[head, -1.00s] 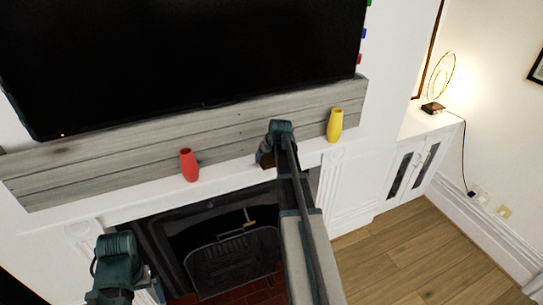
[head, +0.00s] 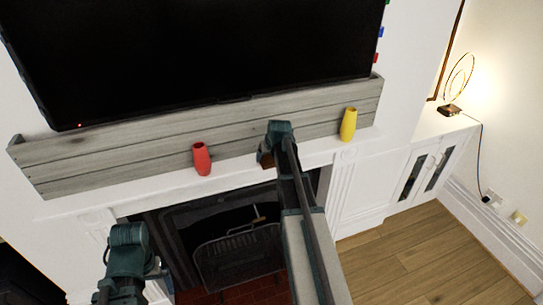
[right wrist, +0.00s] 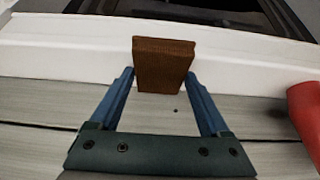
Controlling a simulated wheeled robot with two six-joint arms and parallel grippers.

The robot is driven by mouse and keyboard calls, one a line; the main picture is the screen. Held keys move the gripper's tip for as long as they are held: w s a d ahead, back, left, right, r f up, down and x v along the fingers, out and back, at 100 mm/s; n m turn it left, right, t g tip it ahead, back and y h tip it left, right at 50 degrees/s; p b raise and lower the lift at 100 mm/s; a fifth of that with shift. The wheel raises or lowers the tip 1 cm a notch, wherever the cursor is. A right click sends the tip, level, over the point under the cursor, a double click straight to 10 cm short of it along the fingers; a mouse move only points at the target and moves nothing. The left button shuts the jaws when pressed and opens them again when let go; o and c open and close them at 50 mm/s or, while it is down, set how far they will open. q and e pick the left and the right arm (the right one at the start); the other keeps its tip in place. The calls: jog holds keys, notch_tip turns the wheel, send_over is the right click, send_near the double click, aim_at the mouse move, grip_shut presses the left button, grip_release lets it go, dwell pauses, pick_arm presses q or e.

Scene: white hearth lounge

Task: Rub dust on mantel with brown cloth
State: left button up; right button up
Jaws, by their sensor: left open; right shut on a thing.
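The white mantel (head: 120,191) runs above the fireplace and also shows in the right wrist view (right wrist: 60,52). The brown cloth (right wrist: 163,62) looks like a small block there, between my right gripper's (right wrist: 163,75) blue fingertips, over the mantel. In the head view my right gripper (head: 266,152) is at the mantel between the two vases, with a little of the cloth (head: 266,162) showing. I cannot tell whether the cloth touches the surface. No dust stands out clearly. My left gripper (head: 155,270) is low at left, open and empty, in front of the fireplace.
A red vase (head: 202,159) stands left of my right gripper, and a yellow vase (head: 348,125) stands to its right. Grey planks (head: 100,160) back the mantel below a black television (head: 200,50). A lamp (head: 449,110) stands on the right cabinet.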

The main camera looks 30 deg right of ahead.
aim_at(259, 165)
jog(key=shift+w+a, duration=0.25)
jog(key=shift+a, duration=0.7)
jog(key=shift+w+a, duration=0.2)
jog(key=shift+a, duration=0.7)
jog(key=shift+d, duration=0.1)
notch_tip(259, 165, up, 6)
jog(key=p, duration=0.6)
jog(key=shift+r, duration=0.1)
notch_tip(259, 165, up, 3)
jog(key=p, duration=0.3)
jog(key=shift+s, duration=0.1)
